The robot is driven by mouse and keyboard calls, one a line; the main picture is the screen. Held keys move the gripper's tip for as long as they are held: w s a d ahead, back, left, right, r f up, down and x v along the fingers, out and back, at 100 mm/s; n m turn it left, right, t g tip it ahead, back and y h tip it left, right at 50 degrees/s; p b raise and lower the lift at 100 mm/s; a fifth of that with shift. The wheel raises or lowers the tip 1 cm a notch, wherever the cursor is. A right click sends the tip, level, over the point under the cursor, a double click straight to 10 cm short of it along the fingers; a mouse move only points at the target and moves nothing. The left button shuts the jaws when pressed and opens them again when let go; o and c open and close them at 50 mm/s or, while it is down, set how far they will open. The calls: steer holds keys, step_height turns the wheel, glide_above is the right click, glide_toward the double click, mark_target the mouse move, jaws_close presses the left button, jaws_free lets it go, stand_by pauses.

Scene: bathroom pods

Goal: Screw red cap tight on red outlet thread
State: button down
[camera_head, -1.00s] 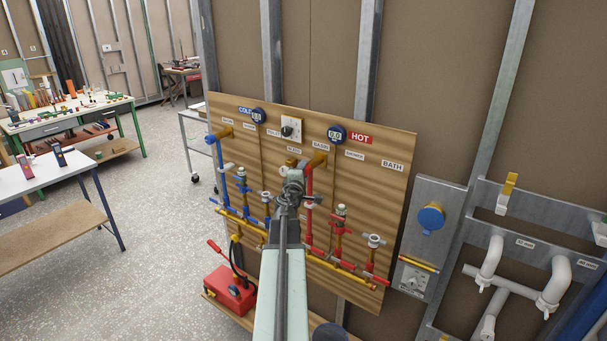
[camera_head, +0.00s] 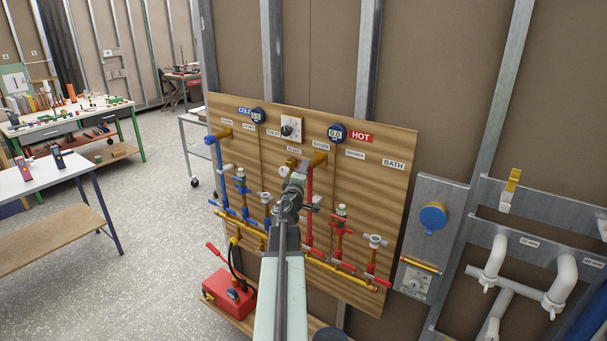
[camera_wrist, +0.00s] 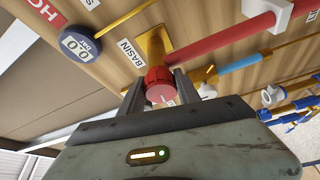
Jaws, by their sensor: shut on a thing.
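The red cap (camera_wrist: 160,84) sits between the two fingers of my gripper (camera_wrist: 160,90) in the wrist view, and the fingers are shut on it. A brass outlet fitting (camera_wrist: 150,46) with a red pipe (camera_wrist: 232,38) stands directly behind the cap, by the BASIN label. The cap lines up with this fitting, but its thread is hidden, so I cannot tell how far the cap is on. In the head view my gripper (camera_head: 298,174) is at the board, beside the brass bracket (camera_head: 319,159) at the top of the red pipe. The cap is hidden there.
The wooden board (camera_head: 385,175) carries blue and red pipes with valves. A round HOT gauge (camera_head: 337,133) reading 0.0 is close to my gripper. A red pump box (camera_head: 228,292) stands below. White pipes (camera_head: 560,280) are at the right. Open floor lies at the left.

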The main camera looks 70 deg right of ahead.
steer(key=shift+f+m+h+b, duration=0.25)
steer(key=shift+m+b, duration=0.35)
steer(key=shift+m, duration=0.3)
steer(key=shift+r+m+h, duration=0.2)
steer(key=shift+m+h, duration=0.05)
steer(key=shift+m, duration=0.25)
steer(key=c, duration=1.1)
jaws_free()
